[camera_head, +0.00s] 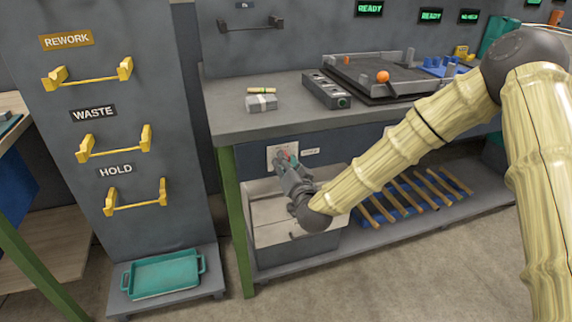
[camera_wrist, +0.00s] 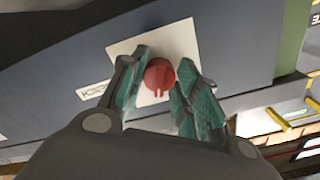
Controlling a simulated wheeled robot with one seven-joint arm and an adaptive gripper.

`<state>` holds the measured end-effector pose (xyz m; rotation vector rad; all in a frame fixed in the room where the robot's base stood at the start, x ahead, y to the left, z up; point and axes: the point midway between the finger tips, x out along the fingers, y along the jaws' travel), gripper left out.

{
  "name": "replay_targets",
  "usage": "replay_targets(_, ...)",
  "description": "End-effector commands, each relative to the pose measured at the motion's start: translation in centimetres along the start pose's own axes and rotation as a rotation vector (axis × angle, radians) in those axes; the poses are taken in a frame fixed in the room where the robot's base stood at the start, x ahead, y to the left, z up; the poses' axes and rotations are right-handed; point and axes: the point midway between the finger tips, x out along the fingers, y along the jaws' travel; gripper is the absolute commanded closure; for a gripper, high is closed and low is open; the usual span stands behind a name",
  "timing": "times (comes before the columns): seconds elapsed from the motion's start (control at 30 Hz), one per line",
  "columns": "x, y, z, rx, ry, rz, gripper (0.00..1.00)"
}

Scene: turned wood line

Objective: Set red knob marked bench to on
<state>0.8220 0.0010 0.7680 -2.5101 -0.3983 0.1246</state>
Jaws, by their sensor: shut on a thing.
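The red knob (camera_wrist: 158,76) sits on a pale square plate (camera_wrist: 184,42) on the front panel under the bench top. A small white label (camera_wrist: 94,90) is beside the plate; its lettering is too blurred to read surely. In the wrist view my gripper (camera_wrist: 160,84) has its teal fingers on either side of the knob, shut on it. In the head view my gripper (camera_head: 287,163) reaches the plate (camera_head: 273,154), and the knob is mostly hidden behind the fingers. The knob's setting cannot be read surely.
The bench top (camera_head: 240,122) overhangs the panel. A grey bin (camera_head: 262,262) is below my gripper, and a lower shelf with wooden sticks (camera_head: 425,190) is to the right. A grey cabinet (camera_head: 150,190) with yellow handles and a teal tray (camera_head: 163,274) stand at left.

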Motion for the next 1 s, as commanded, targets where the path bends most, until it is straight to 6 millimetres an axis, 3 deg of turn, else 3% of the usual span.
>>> replay_targets(0.53, 0.03, 0.12, -0.09, 0.028, 0.002, 0.002, 0.93)
replay_targets(0.57, 0.03, 0.11, -0.10, 0.028, 0.002, 0.002, 0.65)
replay_targets(0.67, 0.02, 0.10, -0.08, 0.027, 0.002, 0.002, 0.47)
replay_targets(1.0, -0.08, 0.03, -0.04, 0.027, 0.001, 0.001, 0.47)
